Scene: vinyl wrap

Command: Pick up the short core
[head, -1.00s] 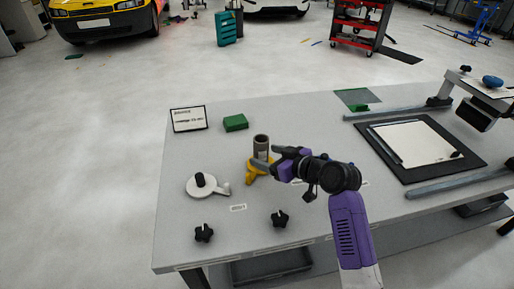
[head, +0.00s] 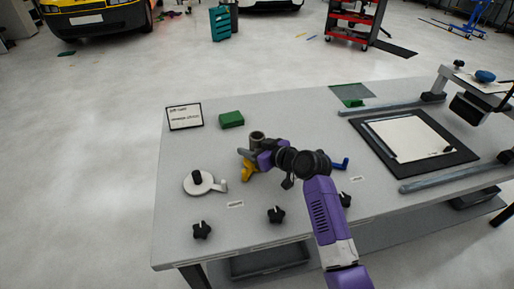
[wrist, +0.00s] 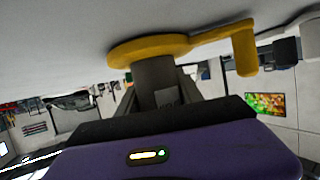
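The short core is a grey-brown hollow tube (head: 257,135) standing upright on a yellow round base with a crank-like arm (head: 248,171), left of the table's middle. My gripper (head: 254,150) is at the core, low over the table, coming in from the right. In the wrist view, which looks upside down, the core (wrist: 155,82) stands between the two dark fingers, its foot on the yellow base (wrist: 150,47). The fingers flank it closely, but no firm grip shows. The gripper hides the core's lower part in the head view.
A white round base with a black knob (head: 199,183) lies left. Black star knobs (head: 202,230) lie along the front edge. A blue crank part (head: 340,164) is right of my gripper. A green block (head: 231,119) and sign (head: 184,117) stand behind. A black mat (head: 445,145) lies right.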

